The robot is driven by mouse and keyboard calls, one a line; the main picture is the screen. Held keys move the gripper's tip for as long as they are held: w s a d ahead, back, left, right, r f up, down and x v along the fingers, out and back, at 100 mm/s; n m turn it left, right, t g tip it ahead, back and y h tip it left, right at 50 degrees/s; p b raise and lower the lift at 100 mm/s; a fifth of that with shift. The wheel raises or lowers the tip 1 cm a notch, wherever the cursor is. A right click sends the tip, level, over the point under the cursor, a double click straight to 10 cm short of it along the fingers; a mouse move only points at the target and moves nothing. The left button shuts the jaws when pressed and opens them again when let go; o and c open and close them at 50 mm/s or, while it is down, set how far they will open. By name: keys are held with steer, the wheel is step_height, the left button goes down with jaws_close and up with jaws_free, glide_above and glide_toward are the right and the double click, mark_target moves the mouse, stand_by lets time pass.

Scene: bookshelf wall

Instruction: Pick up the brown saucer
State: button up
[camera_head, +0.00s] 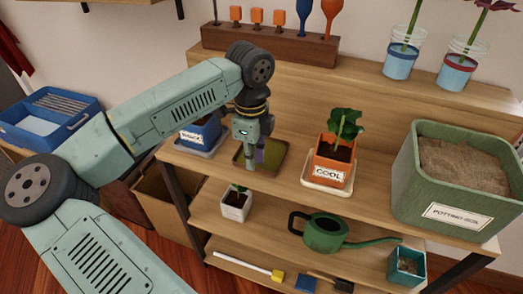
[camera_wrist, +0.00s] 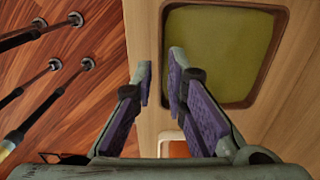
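The brown saucer (camera_head: 277,156) is a square, shallow dish with an olive inside, resting on the middle shelf.
A blue pot (camera_head: 203,130) on a pale saucer stands left of the brown saucer. An orange pot (camera_head: 333,158) with a plant stands right on a white saucer (camera_head: 327,184). A large green planter (camera_head: 450,182) is farther right. A wooden tool rack (camera_head: 270,44) stands above.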

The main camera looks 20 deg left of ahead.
steer(key=shift+f, duration=1.05)
jaws_close()
steer(key=shift+r, duration=0.15)
